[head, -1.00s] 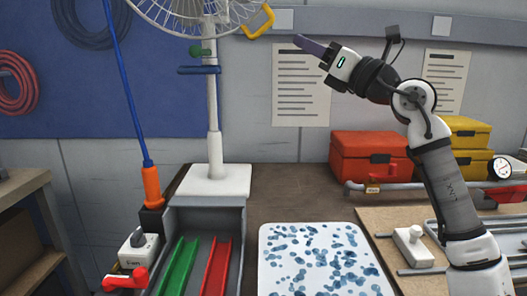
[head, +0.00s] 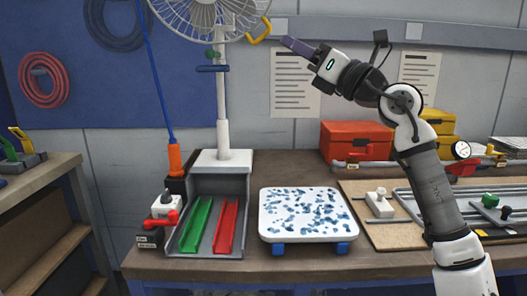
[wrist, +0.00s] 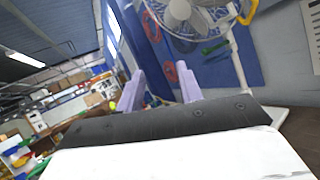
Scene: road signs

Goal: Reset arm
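My gripper (head: 291,43) is raised at the upper middle of the head view, pointing left toward the white fan (head: 205,12). In the wrist view, its two pale purple fingers (wrist: 157,82) stand apart with nothing between them, so it is open and empty. The arm is bent at the elbow above the right side of the workbench (head: 290,268). In the wrist view the fan (wrist: 185,15) is beyond the fingers at the top, with its yellow handle (wrist: 247,12) to its right.
A white blue-spotted plate (head: 330,231) on blue feet sits on the bench. A grey tray with a green channel (head: 197,223) and a red channel (head: 226,226) is left of it. Red (head: 355,142) and yellow boxes stand behind. A side bench (head: 40,168) is at left.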

